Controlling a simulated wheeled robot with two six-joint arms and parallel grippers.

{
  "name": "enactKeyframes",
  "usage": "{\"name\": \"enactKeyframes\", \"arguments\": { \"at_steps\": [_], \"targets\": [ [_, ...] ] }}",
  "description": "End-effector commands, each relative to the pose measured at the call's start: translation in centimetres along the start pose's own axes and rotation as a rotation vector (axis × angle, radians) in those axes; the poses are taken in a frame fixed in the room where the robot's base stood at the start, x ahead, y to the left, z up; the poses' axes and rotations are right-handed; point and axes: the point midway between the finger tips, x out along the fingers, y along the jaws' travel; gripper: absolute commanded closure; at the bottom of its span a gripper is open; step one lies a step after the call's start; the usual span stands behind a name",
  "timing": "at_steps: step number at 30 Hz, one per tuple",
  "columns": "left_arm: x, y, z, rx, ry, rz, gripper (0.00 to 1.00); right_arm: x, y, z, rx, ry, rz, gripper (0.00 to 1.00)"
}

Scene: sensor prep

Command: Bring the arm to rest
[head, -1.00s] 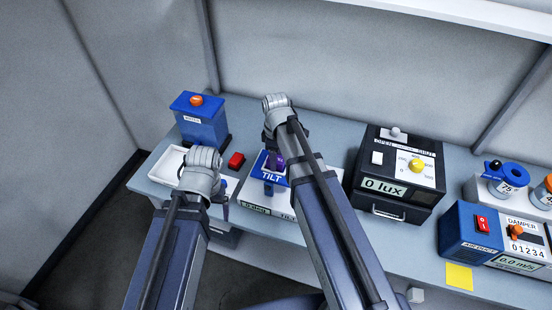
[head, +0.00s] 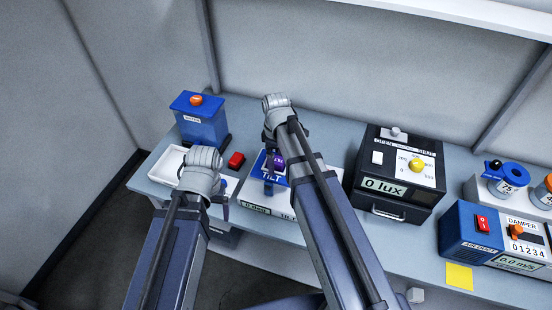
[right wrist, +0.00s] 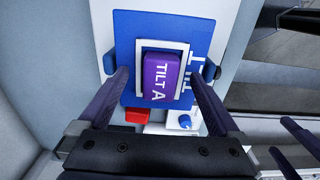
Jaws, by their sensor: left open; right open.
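My right arm (head: 322,205) reaches over the tilt stand. A purple block marked TILT A (right wrist: 160,76) sits in a white square frame on the stand's blue plate (right wrist: 125,40). My right gripper (right wrist: 160,80) is open, with one finger on each side of the block and a gap to both. In the head view the arm partly hides the block (head: 277,160) and the plate. My left arm (head: 178,235) is over the front left of the bench. Its gripper (head: 223,208) points down, mostly hidden behind the wrist, clear of the block.
A white tray (head: 160,172) and a blue box with an orange knob (head: 203,122) stand at left. A red button (head: 236,160) is between the arms. A black lux box (head: 385,205) stands right of my right arm, with a blue air unit (head: 464,230) beyond.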

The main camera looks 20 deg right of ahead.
Motion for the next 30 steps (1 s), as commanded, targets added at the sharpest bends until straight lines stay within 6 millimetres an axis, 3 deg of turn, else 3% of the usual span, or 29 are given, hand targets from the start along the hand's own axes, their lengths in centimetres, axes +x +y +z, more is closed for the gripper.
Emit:
{"name": "enactKeyframes", "arguments": {
  "at_steps": [11, 30],
  "targets": [
    [-0.2, 0.0, 0.0, 0.000, 0.000, 0.000, 0.11, -0.2, 0.0, 0.0, 0.000, 0.000, 0.000, 0.01],
    [-4.3, -0.4, 0.3, -0.002, 0.000, 0.001, 0.11, -4.4, 0.0, 0.0, 0.000, 0.000, 0.000, 0.01]
  ]
}}
